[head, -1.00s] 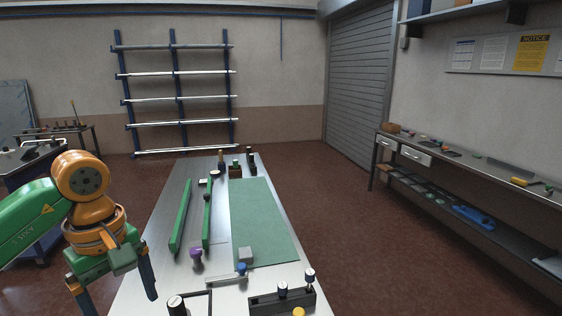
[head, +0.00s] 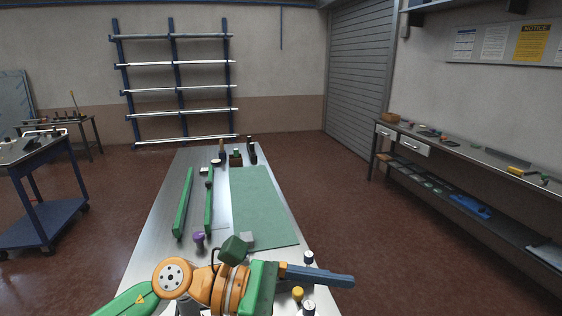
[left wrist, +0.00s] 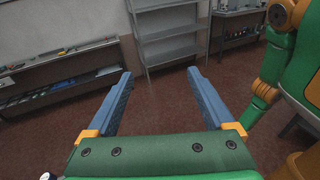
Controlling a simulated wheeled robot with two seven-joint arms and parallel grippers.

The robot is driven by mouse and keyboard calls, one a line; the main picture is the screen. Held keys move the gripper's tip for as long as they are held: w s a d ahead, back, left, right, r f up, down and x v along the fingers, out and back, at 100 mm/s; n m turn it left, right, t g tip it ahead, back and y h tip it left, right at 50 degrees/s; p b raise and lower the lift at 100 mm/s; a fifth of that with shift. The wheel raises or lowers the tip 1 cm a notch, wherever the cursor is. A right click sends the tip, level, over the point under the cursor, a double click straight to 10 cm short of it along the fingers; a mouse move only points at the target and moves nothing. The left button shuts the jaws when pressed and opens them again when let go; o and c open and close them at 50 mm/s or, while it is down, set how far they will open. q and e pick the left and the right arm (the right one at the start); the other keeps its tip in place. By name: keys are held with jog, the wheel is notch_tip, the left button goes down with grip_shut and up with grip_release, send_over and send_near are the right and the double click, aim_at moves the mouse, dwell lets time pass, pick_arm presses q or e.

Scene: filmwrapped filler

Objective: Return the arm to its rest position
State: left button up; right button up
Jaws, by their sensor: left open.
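My left arm reaches in from the bottom left of the head view, low across the near end of the bench. Its gripper (head: 350,281) points right, with its blue fingers seen nearly edge-on. In the left wrist view the two fingers (left wrist: 160,73) stand wide apart with nothing between them. The gripper and wrist hide part of the bench's near end. My right gripper does not show in the head view. Green and orange links of my own body fill the right of the wrist view.
The bench (head: 150,245) carries a green mat (head: 262,205), green bars (head: 183,205), a purple-topped piece (head: 199,240) and a grey block (head: 248,238). A blue cart (head: 45,210) stands left. A long side bench (head: 480,165) runs along the right wall, with clear floor between.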

pick_arm(q)
jog(key=w+a+r+n+t+h, duration=0.15)
jog(key=w+n+t, duration=0.25)
jog(key=n+t, duration=0.65)
jog(key=w+a+r+n+t+y, duration=0.1)
jog(key=w+a+r+n+t, duration=0.35)
jog(key=n, duration=0.95)
jog(key=a+f+n+t+y, duration=0.1)
jog(key=a+f+n+y, duration=0.6)
jog(key=f+n, duration=0.4)
jog(key=a+f+n+y, duration=0.6)
jog(key=f+n+y, duration=0.3)
jog(key=f+n, duration=0.1)
jog(key=s+a+f+n+g+y, duration=0.15)
jog(key=s+f+n+g, duration=0.3)
jog(key=s+f, duration=0.5)
jog(key=s+a+f+n+g, duration=0.35)
jog(key=s+f+g, duration=0.35)
jog(key=s, duration=0.4)
notch_tip(320, 180, down, 23)
jog(key=s+b, duration=0.2)
jog(key=b, duration=0.4)
jog(key=s+a+f+g+b, duration=0.1)
jog(key=s+f+b, duration=0.3)
jog(key=s+f, duration=0.7)
notch_tip(320, 180, down, 3)
jog(key=shift+s+a+g, duration=0.25)
jog(key=shift+a+g, duration=0.1)
jog(key=shift+a, duration=0.05)
